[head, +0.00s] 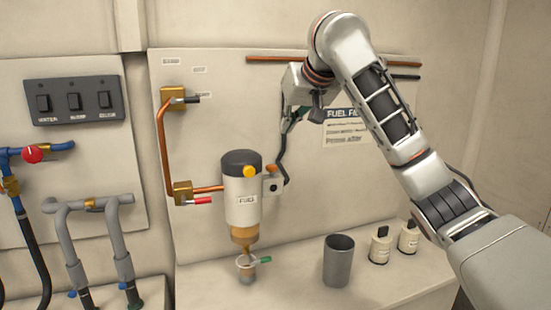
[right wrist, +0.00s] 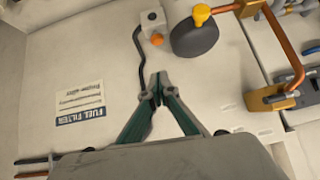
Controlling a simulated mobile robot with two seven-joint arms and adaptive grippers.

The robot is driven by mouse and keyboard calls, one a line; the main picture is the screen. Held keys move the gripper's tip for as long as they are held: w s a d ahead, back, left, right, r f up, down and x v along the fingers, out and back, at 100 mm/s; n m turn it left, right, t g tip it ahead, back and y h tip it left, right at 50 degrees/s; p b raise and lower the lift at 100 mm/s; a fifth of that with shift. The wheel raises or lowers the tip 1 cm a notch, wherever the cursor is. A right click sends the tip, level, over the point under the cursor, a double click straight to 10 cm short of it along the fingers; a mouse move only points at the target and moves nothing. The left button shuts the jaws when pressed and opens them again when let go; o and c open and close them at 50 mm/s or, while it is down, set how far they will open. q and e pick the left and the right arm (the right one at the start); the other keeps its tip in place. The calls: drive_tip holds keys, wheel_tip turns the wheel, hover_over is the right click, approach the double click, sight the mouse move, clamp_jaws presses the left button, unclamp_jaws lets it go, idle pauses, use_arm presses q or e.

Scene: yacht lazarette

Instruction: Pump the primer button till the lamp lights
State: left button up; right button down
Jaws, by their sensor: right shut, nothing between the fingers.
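I cannot tell which is the lamp; neither clearly glows. My right gripper (right wrist: 158,85) is shut and empty, above and right of the filter, apart from the knob. My left gripper is not in view.
A black cable runs up from the box. Copper pipe (head: 163,150) and valves with black and red handles are left of the filter. A grey cup (head: 339,260) and two small bottles (head: 380,245) stand on the ledge. A switch panel (head: 74,101) hangs at left.

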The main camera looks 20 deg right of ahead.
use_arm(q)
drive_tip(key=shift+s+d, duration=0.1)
use_arm(e)
drive_tip(key=shift+d, duration=0.1)
hover_over(274, 167)
drive_tip(key=s, duration=0.1)
wheel_tip(274, 167, down, 7)
wheel_tip(274, 167, down, 2)
drive_tip(key=shift+d+f+p, duration=0.1)
drive_tip(key=shift+f+p, duration=0.1)
drive_tip(key=shift+p, duration=0.15)
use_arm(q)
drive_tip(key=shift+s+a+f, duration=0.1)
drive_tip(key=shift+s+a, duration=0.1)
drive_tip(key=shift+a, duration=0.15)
use_arm(e)
drive_tip(key=shift+f, duration=0.75)
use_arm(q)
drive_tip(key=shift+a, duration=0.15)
use_arm(e)
drive_tip(key=shift+f, duration=1.05)
